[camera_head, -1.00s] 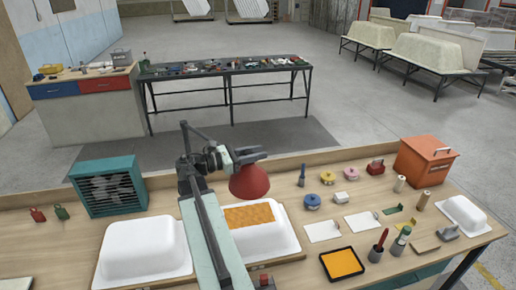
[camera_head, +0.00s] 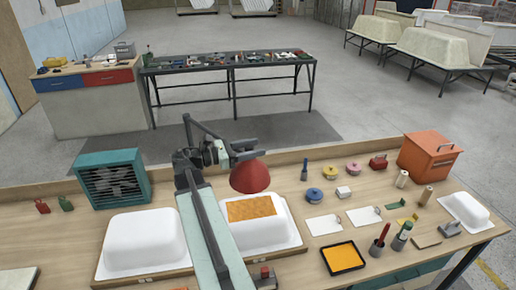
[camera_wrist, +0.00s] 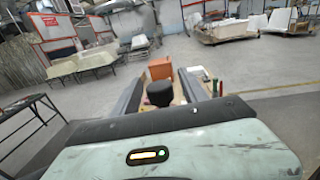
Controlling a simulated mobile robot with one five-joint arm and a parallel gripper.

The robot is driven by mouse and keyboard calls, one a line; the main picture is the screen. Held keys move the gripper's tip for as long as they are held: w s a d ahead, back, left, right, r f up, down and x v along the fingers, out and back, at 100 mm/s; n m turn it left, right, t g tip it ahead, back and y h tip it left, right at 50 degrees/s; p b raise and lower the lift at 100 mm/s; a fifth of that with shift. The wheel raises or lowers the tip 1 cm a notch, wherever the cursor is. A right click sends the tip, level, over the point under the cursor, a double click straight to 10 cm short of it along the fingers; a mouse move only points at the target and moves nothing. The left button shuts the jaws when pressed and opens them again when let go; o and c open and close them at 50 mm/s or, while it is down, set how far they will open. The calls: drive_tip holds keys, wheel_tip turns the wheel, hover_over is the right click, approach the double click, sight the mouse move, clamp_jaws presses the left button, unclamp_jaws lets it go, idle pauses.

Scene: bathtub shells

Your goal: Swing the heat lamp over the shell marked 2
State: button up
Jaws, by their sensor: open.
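The heat lamp's red shade (camera_head: 249,177) hangs over the back part of a white shell (camera_head: 265,236) with an orange patch on it. Another white shell (camera_head: 145,242) stands to its left. I cannot read a number on either shell. My gripper (camera_head: 250,154) is just above the red shade. In the wrist view its two fingers stand apart, with a dark round knob (camera_wrist: 158,94) between them. I cannot tell whether the fingers touch the knob. My arm hides part of the left side of the patched shell.
A teal fan heater (camera_head: 112,180) stands at the back left of the bench. An orange box (camera_head: 428,157), a smaller white shell (camera_head: 466,211), an orange pad (camera_head: 343,257) and several small tools and tins fill the right side. A low ledge runs along the back.

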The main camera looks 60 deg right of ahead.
hover_over(237, 169)
drive_tip(key=shift+w, duration=0.1)
idle(0.4)
